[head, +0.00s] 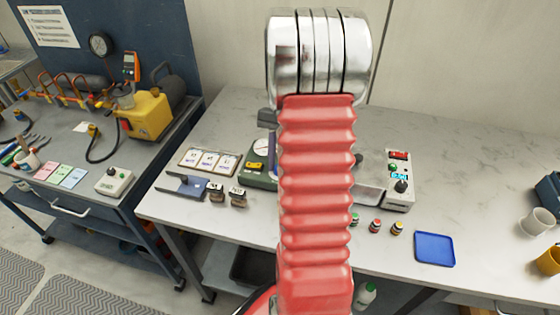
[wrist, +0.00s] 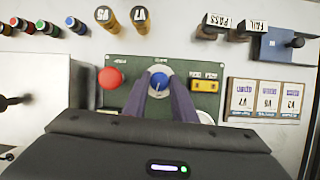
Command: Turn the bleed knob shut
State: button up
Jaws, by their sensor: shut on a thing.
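The blue bleed knob (wrist: 158,81) sits on a pale round dial on a green panel (wrist: 125,97) in the wrist view. My gripper (wrist: 159,90) has its two dark fingers on either side of the knob and is shut on it. The knob's top shows between the fingertips; the lower part of the dial is covered. In the head view my red-sleeved arm hides the knob and my gripper. Part of the green panel's base (head: 262,182) shows left of the arm.
On the panel are a red button (wrist: 111,78) and a yellow block (wrist: 205,85). Three cards (wrist: 267,98) lie to the right. The PASS and FAIL stamps (wrist: 212,25) and small bottles (wrist: 55,30) stand beyond. A blue tray (head: 434,248) lies right; the counter behind is clear.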

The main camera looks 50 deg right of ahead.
jog(key=shift+w+n+g+h, duration=0.15)
jog(key=shift+n+g+h, duration=0.1)
jog(key=shift+n, duration=0.55)
jog(key=shift+w+n+g+h, duration=0.15)
jog(key=shift+n+g, duration=0.1)
jog(key=shift+n, duration=0.55)
jog(key=shift+r, duration=0.1)
jog(key=o, duration=1)
jog(key=shift+s, duration=0.1)
jog(key=shift+o, duration=0.2)
jog(key=v, duration=1.3)
jog(key=shift+r, duration=0.25)
jog(key=shift+d, duration=0.15)
